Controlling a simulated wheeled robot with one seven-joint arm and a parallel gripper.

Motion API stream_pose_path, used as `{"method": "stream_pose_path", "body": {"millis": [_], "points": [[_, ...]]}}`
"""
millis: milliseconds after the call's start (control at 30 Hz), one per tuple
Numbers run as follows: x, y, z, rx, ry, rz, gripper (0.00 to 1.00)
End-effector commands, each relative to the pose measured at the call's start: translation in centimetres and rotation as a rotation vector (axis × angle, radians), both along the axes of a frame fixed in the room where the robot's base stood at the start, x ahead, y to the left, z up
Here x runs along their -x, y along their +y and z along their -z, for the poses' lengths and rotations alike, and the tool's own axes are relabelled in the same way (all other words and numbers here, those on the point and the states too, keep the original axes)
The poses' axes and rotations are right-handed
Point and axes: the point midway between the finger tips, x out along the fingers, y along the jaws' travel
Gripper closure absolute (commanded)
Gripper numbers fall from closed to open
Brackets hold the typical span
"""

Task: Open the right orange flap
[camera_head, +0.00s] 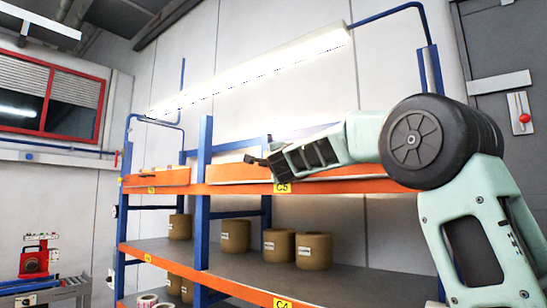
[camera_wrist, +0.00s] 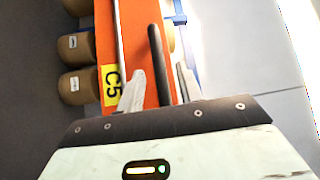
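The right orange flap (camera_head: 228,172) is a long orange panel along the top of the shelf's right bay, above the beam with the yellow C5 label. It looks closed, partly hidden behind my gripper. In the wrist view the flap (camera_wrist: 138,35) runs up the picture, with a dark bar-shaped handle (camera_wrist: 154,50) on it. My gripper (camera_head: 257,160) is in front of the flap. In the wrist view its two pale fingers (camera_wrist: 159,72) are apart, with the handle between them. Neither finger clearly touches it.
The orange beam with the C5 label (camera_head: 283,188) lies just below my gripper. Brown rolls (camera_head: 313,251) stand on the shelf beneath. A blue upright (camera_head: 204,150) separates the left orange flap (camera_head: 157,177). A lamp (camera_head: 250,72) hangs above.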

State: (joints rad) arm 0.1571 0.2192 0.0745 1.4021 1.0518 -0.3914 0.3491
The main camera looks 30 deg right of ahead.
Motion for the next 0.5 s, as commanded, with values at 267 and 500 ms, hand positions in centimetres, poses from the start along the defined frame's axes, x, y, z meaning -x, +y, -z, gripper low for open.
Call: {"method": "stream_pose_path", "body": {"millis": [267, 500], "points": [[-2.3, -1.0, -0.4, 0.000, 0.001, 0.000, 0.64], [-2.4, -1.0, -0.3, 0.001, 0.001, -0.001, 0.64]]}}
